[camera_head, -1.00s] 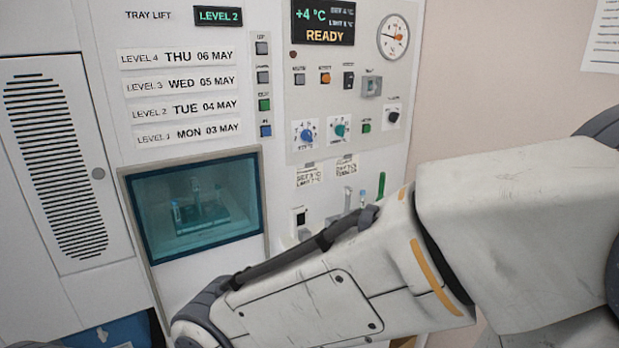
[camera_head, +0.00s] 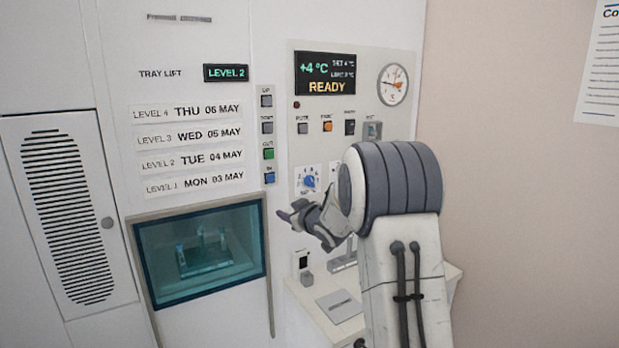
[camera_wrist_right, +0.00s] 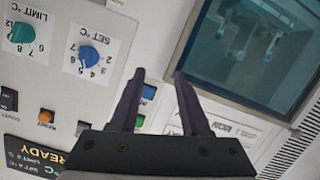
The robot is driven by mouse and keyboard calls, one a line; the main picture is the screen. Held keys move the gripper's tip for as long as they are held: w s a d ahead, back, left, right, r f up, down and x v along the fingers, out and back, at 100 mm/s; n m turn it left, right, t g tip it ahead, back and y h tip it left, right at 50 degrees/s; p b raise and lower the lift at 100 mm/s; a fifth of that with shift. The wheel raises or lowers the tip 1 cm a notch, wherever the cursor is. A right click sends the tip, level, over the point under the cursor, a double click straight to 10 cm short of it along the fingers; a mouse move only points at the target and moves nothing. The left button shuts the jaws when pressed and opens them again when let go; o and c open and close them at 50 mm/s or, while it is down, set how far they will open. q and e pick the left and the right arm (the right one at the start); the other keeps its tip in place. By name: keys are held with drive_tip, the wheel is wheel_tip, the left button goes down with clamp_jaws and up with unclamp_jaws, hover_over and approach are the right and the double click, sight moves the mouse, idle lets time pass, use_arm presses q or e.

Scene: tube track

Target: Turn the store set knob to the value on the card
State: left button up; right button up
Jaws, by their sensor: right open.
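The blue SET knob (camera_head: 309,181) sits on a white dial plate on the control panel, and it also shows in the right wrist view (camera_wrist_right: 89,56). Its pointer is too small to read. My right gripper (camera_head: 290,213) is open and empty, just below and left of the knob and in front of the panel. In the right wrist view its two fingers (camera_wrist_right: 159,73) point between the knob and the window, touching neither. The teal LIMIT knob (camera_wrist_right: 21,33) is mostly hidden by my arm in the head view. No card is visible now. My left gripper is out of view.
The display (camera_head: 325,73) reads +4 °C and READY. The tray lift buttons (camera_head: 268,153) are left of the knob. The teal window (camera_head: 150,262) is below left, a small shelf (camera_head: 335,305) below. Paper (camera_head: 600,62) hangs on the right wall.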

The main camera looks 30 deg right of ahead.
sight(312, 182)
drive_tip(key=s+d+r+n+t+p, duration=0.1)
drive_tip(key=s+d+r+t, duration=0.15)
drive_tip(key=d, duration=1.05)
drive_tip(key=shift+y, duration=0.3)
drive_tip(key=w+p, duration=0.2)
drive_tip(key=w, duration=0.3)
drive_tip(key=w+p, duration=0.2)
drive_tip(key=w, duration=0.3)
drive_tip(key=shift+r, duration=0.2)
drive_tip(key=shift+w, duration=0.4)
drive_tip(key=shift+f, duration=0.1)
clamp_jaws()
